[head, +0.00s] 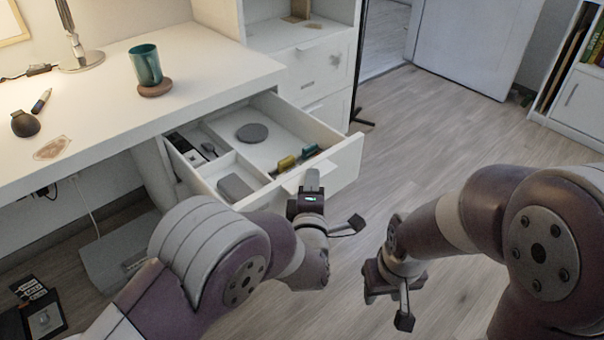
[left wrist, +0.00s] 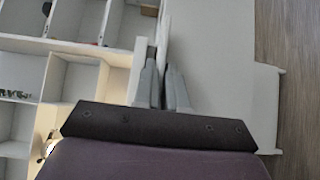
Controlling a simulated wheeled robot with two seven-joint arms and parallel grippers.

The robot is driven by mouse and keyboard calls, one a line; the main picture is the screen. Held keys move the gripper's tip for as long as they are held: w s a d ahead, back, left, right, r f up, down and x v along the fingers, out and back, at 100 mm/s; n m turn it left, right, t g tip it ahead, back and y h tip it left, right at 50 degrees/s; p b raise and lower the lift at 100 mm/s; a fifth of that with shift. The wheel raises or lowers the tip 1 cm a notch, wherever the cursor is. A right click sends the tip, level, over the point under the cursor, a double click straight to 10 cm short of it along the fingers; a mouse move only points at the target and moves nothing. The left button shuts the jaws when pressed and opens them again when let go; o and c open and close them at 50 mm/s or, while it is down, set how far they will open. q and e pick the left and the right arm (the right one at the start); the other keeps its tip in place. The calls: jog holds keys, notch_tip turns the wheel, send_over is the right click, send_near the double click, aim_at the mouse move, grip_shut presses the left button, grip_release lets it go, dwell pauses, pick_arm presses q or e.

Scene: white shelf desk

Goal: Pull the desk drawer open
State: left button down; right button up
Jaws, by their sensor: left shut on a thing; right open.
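The white desk drawer (head: 342,165) is pulled out from under the desk top, and its inside shows. My left gripper (head: 311,180) is at the middle of the drawer front. In the left wrist view the fingers (left wrist: 163,85) are shut on the drawer's handle or front edge; the exact contact is partly hidden by the fingers. My right gripper (head: 385,290) is open and empty above the floor, to the right of the drawer and apart from it.
The drawer holds a dark round disc (head: 252,132), a grey block (head: 235,187) and several small items. On the desk top (head: 205,60) stand a teal mug (head: 146,65) on a coaster and a lamp (head: 80,55). Wood floor (head: 440,120) is free to the right.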

pick_arm(q)
jog(key=shift+s+d, duration=0.3)
jog(key=shift+s, duration=0.1)
jog(key=c, duration=1.3)
grip_release()
